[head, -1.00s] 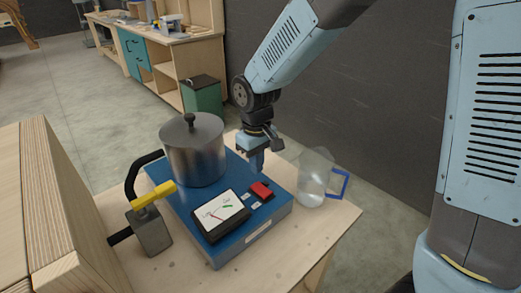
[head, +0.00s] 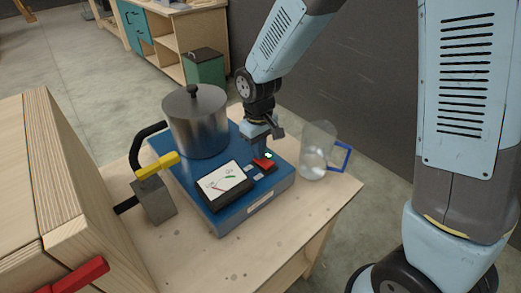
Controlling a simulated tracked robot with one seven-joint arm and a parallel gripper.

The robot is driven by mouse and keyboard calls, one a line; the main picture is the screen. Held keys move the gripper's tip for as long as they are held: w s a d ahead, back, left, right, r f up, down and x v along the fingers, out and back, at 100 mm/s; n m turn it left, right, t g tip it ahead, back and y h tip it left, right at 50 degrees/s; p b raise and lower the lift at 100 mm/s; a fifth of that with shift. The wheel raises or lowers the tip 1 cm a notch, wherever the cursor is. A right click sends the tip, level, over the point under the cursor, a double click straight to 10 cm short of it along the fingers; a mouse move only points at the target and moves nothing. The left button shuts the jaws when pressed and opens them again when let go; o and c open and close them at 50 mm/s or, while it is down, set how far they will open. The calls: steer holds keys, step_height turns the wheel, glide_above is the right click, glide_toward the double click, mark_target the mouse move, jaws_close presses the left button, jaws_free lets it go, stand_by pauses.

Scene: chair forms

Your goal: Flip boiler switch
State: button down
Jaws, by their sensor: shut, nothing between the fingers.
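The boiler is a blue box (head: 279,189) on a wooden table, with a steel lidded pot (head: 196,124) on top. Its red rocker switch (head: 263,164) is near the front right corner, with a small green-lit patch showing at its far end. My gripper (head: 261,152) is shut and empty, pointing down right at the switch. Its fingertips seem to touch the switch or hover just over it; I cannot tell which. They hide part of the switch.
A gauge (head: 224,183) sits left of the switch. A clear jug (head: 316,152) with a blue handle stands close on the right. A yellow-handled valve (head: 157,167) is on the left. A red handle (head: 78,276) is at the lower left.

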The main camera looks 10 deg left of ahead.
steer(key=shift+s+f, duration=0.1)
steer(key=shift+d, duration=0.1)
steer(key=shift+s+d+r, duration=0.4)
steer(key=shift+d, duration=0.05)
stand_by(0.4)
steer(key=shift+w+r, duration=0.1)
steer(key=shift+r, duration=0.45)
step_height(320, 180, up, 13)
steer(key=shift+w+a, duration=0.15)
steer(key=shift+a, duration=0.1)
steer(key=shift+f, duration=0.1)
